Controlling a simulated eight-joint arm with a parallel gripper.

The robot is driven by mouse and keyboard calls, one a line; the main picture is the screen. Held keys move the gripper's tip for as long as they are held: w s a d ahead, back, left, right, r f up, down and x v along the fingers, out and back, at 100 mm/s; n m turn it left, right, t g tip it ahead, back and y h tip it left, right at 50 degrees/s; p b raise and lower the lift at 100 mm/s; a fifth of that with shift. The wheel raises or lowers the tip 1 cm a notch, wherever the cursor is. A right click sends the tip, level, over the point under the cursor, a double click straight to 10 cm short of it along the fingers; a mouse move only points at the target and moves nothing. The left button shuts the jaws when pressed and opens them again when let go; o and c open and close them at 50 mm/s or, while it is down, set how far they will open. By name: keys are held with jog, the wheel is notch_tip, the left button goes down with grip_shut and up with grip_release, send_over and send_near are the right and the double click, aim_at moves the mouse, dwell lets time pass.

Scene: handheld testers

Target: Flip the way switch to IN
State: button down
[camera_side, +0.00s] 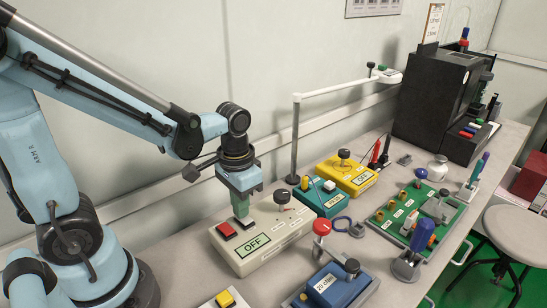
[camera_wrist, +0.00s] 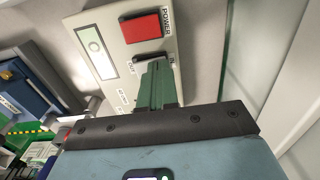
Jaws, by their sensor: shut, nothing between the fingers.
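The cream tester (camera_side: 284,232) lies on the bench in the side view, its display reading OFF. Its red POWER switch (camera_wrist: 141,28) shows clearly in the wrist view. The way switch (camera_wrist: 147,58) is a dark rocker beside it, with small labels at its two ends; the right one seems to read IN. My gripper (camera_side: 241,214) points down over this switch, its green fingers shut and empty. In the wrist view the fingertips (camera_wrist: 157,68) cover part of the rocker. I cannot tell whether they touch it or which way it is tipped.
A knob (camera_side: 282,198) stands on the tester's far end. A teal tester (camera_side: 323,197) and a yellow tester (camera_side: 347,174) sit behind it, a blue tester (camera_side: 335,287) in front. A green board (camera_side: 411,213) is to the right. A lamp post (camera_side: 295,140) rises behind.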

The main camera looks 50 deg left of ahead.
notch_tip(320, 180, up, 7)
dwell(0.8)
jog(key=t, duration=0.4)
jog(key=r+t, duration=0.1)
jog(key=t, duration=0.2)
jog(key=shift+w+r, duration=0.1)
jog(key=shift+w, duration=0.25)
